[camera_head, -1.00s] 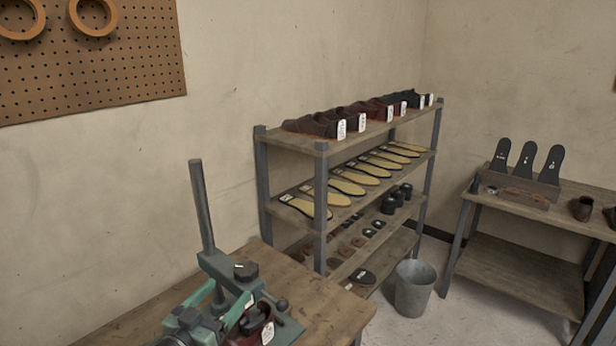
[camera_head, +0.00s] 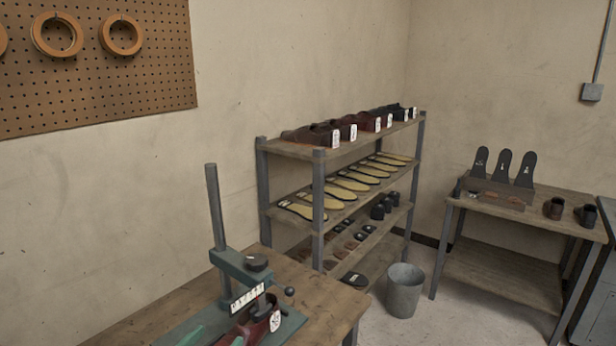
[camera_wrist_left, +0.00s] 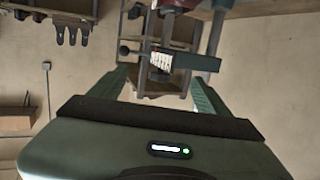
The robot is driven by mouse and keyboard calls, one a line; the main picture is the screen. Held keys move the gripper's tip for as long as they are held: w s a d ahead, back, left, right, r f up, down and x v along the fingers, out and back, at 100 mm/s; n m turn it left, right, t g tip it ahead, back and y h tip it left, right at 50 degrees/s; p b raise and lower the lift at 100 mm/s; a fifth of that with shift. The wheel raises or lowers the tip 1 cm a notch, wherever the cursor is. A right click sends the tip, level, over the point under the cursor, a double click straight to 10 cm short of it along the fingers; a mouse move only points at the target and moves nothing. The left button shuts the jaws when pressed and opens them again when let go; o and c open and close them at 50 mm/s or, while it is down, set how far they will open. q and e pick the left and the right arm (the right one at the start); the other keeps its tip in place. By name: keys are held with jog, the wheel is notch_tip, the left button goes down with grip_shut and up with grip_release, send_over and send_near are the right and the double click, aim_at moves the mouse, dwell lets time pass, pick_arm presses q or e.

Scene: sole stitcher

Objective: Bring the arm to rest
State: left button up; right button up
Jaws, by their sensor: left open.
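My left gripper (camera_head: 215,340) shows only as green fingertips at the bottom edge of the head view. In the left wrist view its two green fingers (camera_wrist_left: 160,88) stand apart with nothing held between them. The green stitching machine (camera_head: 236,268) stands on the wooden bench, with an upright post, a dark knob and a white label. A dark red shoe (camera_head: 258,322) with a white tag sits in it, just right of my fingertips. The machine's arm and label (camera_wrist_left: 180,60) appear beyond the fingers in the wrist view, which looks upside down. My right gripper is out of view.
The bench (camera_head: 315,295) has bare wood right of the machine. A shelf rack (camera_head: 318,210) holds shoes, soles and heels. A grey bucket (camera_head: 404,290) stands on the floor. A side table (camera_head: 560,200) holds dark sole shapes and cups. A pegboard (camera_head: 100,90) hangs left.

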pick_arm(q)
jog(key=s+f+g+y, duration=0.1)
jog(key=s+f+g, duration=0.3)
jog(key=s, duration=0.7)
jog(key=s+f+n+g+y, duration=0.15)
jog(key=s+f+g, duration=0.3)
jog(key=s, duration=0.65)
jog(key=s+f+g+y, duration=0.2)
jog(key=s+f+g, duration=0.25)
jog(key=s, duration=0.65)
notch_tip(320, 180, down, 26)
jog(key=s+f, duration=0.1)
jog(key=s+a+f, duration=0.2)
jog(key=s+f, duration=0.6)
jog(key=s+a+f+g, duration=0.1)
jog(key=s+f, duration=0.7)
jog(key=s, duration=0.1)
jog(key=shift+a+b, duration=0.35)
jog(key=shift+b, duration=0.05)
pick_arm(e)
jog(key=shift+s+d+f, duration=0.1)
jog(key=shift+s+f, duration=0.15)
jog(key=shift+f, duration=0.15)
pick_arm(q)
jog(key=shift+m, duration=0.25)
